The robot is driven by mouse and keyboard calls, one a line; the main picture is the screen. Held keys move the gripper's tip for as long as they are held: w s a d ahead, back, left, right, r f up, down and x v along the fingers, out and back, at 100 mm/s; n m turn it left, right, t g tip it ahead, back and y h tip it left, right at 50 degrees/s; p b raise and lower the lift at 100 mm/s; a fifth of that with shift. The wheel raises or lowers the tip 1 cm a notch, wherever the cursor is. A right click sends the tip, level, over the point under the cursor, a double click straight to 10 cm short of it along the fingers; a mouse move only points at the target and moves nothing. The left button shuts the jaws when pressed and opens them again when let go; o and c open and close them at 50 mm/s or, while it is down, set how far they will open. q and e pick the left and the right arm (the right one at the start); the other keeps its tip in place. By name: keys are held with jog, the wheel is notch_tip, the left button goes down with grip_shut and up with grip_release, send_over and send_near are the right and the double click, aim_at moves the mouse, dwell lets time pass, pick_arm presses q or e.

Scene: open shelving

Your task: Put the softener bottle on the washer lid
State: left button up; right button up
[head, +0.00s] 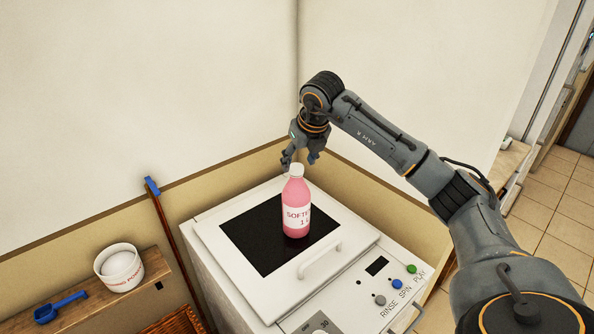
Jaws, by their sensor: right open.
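The pink softener bottle (296,205) with a white cap stands upright on the dark panel of the washer lid (215,240), in the head view. The lid is closed, with a white handle at its front. My right gripper (299,162) is open just above and behind the bottle's cap, its fingers pointing down. It holds nothing that I can see. Whether a finger touches the cap is hard to tell. My left gripper is not in view.
A wooden shelf (85,308) at left carries a white washing-powder tub (120,268) and a blue scoop (60,307). A blue-topped, reddish pole (168,235) leans beside the washer. Walls stand close behind the washer. Its control panel (390,290) is at front right.

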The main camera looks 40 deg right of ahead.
jog(key=b+v, duration=0.1)
jog(key=v, duration=0.6)
jog(key=shift+s+r, duration=0.2)
jog(key=shift+r, duration=0.15)
jog(key=shift+f, duration=0.1)
